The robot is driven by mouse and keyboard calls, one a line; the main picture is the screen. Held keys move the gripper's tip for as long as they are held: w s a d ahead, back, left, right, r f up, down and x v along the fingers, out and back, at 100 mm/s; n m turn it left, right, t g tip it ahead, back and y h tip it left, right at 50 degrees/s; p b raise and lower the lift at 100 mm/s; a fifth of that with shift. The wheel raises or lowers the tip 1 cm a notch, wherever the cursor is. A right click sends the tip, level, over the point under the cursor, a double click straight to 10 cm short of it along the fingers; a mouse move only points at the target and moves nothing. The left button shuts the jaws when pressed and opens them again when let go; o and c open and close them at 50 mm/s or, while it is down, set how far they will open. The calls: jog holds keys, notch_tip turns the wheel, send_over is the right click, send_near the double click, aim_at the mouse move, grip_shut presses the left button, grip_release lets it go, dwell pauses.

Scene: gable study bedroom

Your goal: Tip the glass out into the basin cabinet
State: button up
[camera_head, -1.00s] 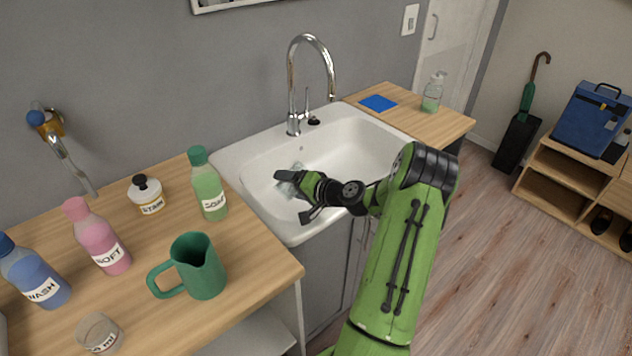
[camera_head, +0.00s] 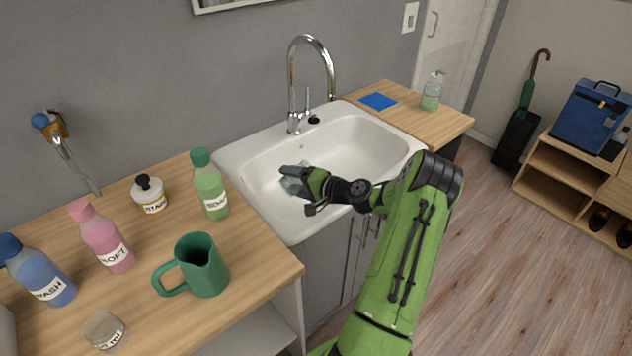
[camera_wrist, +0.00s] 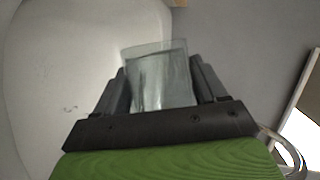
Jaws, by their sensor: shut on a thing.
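My gripper (camera_head: 300,186) is over the left part of the white basin (camera_head: 365,142), which is set in a grey cabinet (camera_head: 338,252). It is shut on the clear glass (camera_wrist: 160,78), with a finger on each side of it in the wrist view. In the head view the glass (camera_head: 291,186) is mostly hidden behind my gripper, so its tilt is hard to judge. In the wrist view the basin (camera_wrist: 70,60) lies beyond the glass. I cannot tell whether the glass holds any liquid.
The chrome tap (camera_head: 292,85) rises behind the basin. On the left counter stand a green jug (camera_head: 203,266), a green soap bottle (camera_head: 209,188), a pink bottle (camera_head: 105,240), a blue bottle (camera_head: 40,275), a lidded jar (camera_head: 150,196) and a small cup (camera_head: 105,331). A dispenser (camera_head: 431,93) stands at right.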

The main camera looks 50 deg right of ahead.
jog(key=shift+d+r, duration=0.15)
jog(key=shift+d, duration=0.1)
jog(key=shift+d+f+m+t+y, duration=0.2)
jog(key=shift+f+m+t+y, duration=0.25)
jog(key=shift+m, duration=0.45)
dwell(0.5)
jog(key=shift+d+r+m+y+p, duration=0.15)
jog(key=shift+r+m+y+p, duration=0.15)
jog(key=shift+r+m, duration=0.1)
